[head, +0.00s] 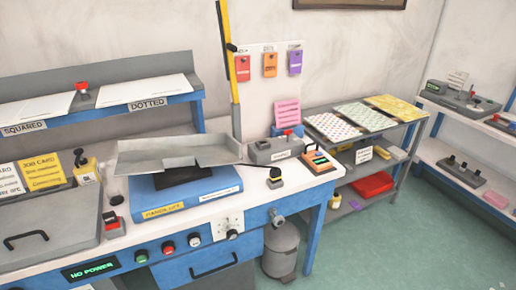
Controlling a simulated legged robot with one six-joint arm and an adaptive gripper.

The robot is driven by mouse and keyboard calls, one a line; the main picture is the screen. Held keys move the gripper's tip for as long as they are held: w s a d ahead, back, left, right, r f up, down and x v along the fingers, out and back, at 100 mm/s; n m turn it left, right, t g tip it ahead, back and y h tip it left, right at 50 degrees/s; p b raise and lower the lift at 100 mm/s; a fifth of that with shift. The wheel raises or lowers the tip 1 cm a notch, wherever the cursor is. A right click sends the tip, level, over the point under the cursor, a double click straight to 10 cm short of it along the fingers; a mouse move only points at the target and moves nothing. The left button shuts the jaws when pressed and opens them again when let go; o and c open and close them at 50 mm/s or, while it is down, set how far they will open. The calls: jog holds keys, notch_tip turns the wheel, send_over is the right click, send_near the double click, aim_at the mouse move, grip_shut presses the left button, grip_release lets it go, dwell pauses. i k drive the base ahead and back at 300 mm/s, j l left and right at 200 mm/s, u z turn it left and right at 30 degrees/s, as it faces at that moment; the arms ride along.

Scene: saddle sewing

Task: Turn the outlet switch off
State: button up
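I cannot tell for certain which fitting is the outlet switch. A white plate with small dark marks (229,222) is on the front of the blue workbench, right of the row of buttons. A black knob (232,235) sits at its lower edge. Whether any switch there is on or off is too small to tell. A dark display (90,270) at the lower left reads "NO POWER" in green. My gripper is not in view.
The bench front carries green (141,256), red (168,248) and white (194,240) buttons. A grey metal tray (135,158) lies above a blue "HANDS OFF" base (150,200). A grey bin (281,250) stands below.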

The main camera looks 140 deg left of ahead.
aim_at(287, 133)
jog(key=u, duration=4.35)
jog(key=i+l, duration=0.2)
jog(key=i, duration=0.3)
jog(key=i+l+u, duration=0.15)
jog(key=i, duration=0.4)
jog(key=i+l, duration=0.35)
jog(key=i, duration=0.15)
jog(key=i+l+u, duration=0.15)
jog(key=i, duration=0.35)
jog(key=l, duration=0.1)
